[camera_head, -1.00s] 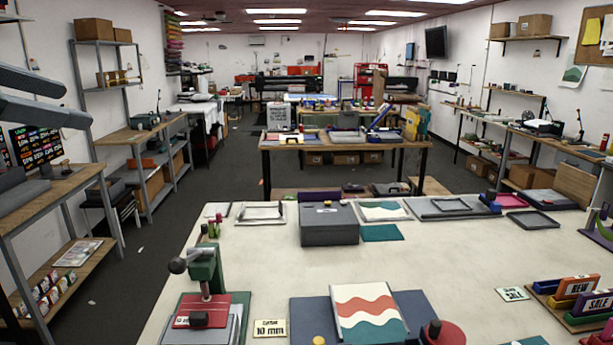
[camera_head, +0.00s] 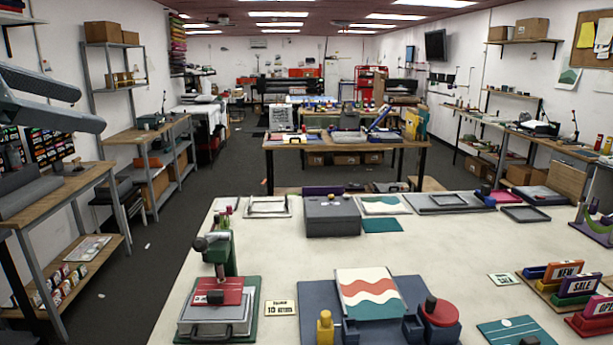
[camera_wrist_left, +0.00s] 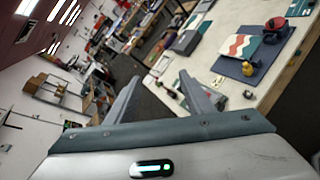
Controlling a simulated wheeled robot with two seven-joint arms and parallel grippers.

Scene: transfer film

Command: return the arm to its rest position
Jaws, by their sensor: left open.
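My left gripper (camera_head: 92,110) shows at the upper left edge of the head view as two grey fingers, spread apart and empty. It is raised in front of the left shelving and clear of the white table (camera_head: 215,300). In the left wrist view the two fingers (camera_wrist_left: 160,82) stand apart with floor and the table edge behind them, and nothing lies between them. The rest of the left arm is out of the picture. My right gripper is not in view.
Wooden workbenches (camera_head: 60,185) line the left.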

